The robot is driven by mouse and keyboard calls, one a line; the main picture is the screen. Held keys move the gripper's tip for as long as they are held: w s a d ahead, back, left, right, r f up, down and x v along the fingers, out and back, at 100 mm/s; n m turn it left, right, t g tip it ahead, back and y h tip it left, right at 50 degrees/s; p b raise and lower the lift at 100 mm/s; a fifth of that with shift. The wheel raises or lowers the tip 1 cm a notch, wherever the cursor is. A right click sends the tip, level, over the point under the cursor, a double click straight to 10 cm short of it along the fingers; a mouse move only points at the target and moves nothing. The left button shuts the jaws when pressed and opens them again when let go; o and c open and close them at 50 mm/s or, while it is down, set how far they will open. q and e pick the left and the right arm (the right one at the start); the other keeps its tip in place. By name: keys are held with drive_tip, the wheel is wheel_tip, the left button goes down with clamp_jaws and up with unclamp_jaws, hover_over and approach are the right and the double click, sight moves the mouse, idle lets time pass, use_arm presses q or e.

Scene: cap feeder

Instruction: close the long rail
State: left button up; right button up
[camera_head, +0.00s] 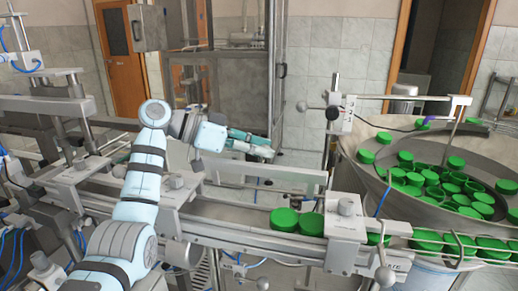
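A long pale metal rail (292,173) runs along the far side of the conveyor, left of the cap bowl; I cannot tell whether it is the long rail of the task, or whether it is open or closed. My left arm reaches up from the bottom left, across the conveyor. My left gripper (262,148) is above and behind the conveyor, close to the rail's far side in the picture. Its fingers are small and seen from the side, so their opening is unclear, and I cannot tell whether they touch the rail. My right gripper is not in view.
The conveyor (240,215) carries green caps (284,219) near a clamp block with a knob. A round metal bowl (400,205) full of green caps stands at the right. A thin post (332,125) with a horizontal arm rises beside it. Machine frames crowd the left.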

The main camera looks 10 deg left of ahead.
use_arm(q)
drive_tip(key=shift+w, duration=0.15)
clamp_jaws()
